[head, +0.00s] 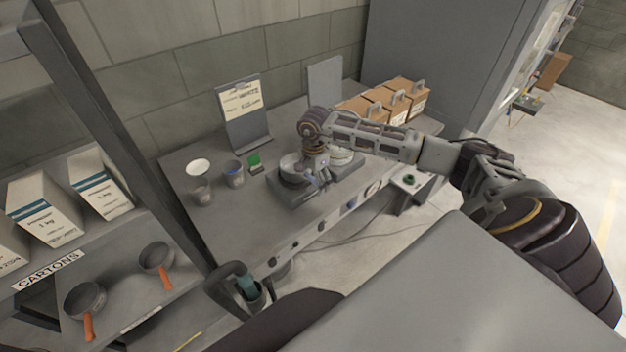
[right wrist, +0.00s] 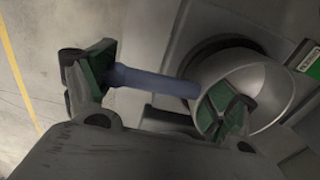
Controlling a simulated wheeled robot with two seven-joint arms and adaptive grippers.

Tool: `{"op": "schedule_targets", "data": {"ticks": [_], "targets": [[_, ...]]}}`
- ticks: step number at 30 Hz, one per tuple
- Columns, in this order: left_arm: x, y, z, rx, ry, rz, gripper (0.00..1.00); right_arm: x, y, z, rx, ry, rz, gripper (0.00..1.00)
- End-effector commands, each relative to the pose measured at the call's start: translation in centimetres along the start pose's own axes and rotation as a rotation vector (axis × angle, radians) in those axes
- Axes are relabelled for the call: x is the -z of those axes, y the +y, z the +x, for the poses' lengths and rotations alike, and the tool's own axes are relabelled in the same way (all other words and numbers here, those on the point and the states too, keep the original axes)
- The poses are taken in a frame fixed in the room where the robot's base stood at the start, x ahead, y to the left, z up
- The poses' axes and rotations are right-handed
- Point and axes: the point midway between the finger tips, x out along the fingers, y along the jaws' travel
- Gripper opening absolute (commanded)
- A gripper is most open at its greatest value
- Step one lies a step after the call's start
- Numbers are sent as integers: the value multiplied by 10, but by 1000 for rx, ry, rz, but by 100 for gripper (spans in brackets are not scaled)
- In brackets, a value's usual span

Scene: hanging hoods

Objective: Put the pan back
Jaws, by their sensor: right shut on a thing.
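My right gripper (head: 317,176) is shut on the pan; one finger overlaps the bowl and the other is at the handle's outer end. The exact contact is partly hidden. What looks like part of my left gripper (head: 241,285) is at the lower middle, its jaws unclear. Two dark pans with orange handles (head: 85,299) (head: 156,256) sit on the left shelf.
A cup (head: 201,190), a blue-topped cup (head: 234,174) and a green card (head: 254,160) stand left of the pan. A sign stand (head: 244,112) is behind. Brown boxes (head: 398,96) are at the back right. A shelf post (head: 120,135) rises at left. The bench front is clear.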

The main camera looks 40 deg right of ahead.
Motion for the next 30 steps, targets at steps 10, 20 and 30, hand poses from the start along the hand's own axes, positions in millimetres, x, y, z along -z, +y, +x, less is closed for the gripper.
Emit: {"op": "schedule_targets", "data": {"ticks": [10,20,30], "targets": [[0,0,7,0,0,0,40,0,0,8,1,0,0,57],[-1,0,12,0,0,0,40,0,0,15,1,0,0,57],[-1,0,15,0,0,0,40,0,0,18,2,0,0,100]]}}
